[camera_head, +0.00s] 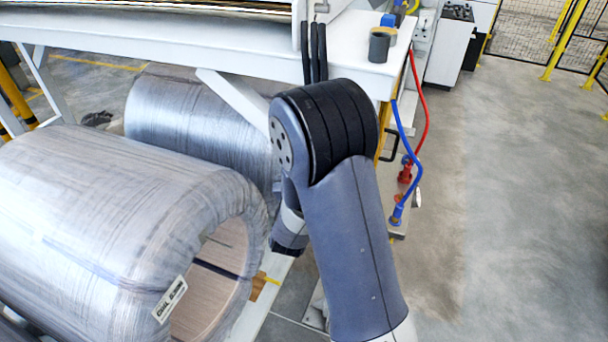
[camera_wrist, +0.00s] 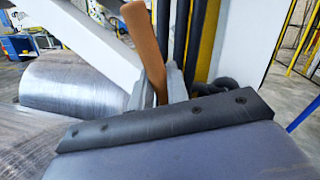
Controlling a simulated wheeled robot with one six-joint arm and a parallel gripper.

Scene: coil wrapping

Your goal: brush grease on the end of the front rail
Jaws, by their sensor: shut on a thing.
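My gripper (camera_wrist: 157,85) is shut on a brown, round handle (camera_wrist: 144,35) in the wrist view. The handle rises between the two grey fingers and leans left; I take it for the brush, but its bristles are not visible. In the head view my arm hides the fingers and the handle. A white rail (camera_head: 262,312) runs beside and below the near wrapped coil (camera_head: 100,215), with a small yellow-orange piece at its side. I cannot tell whether this is the front rail, and no grease shows on it.
A second wrapped coil (camera_head: 190,112) lies behind the near one, beneath a white machine table (camera_head: 170,38). A grey cup (camera_head: 381,44) stands at the table's right end. Blue and red hoses (camera_head: 407,135) hang below it. The floor on the right is clear.

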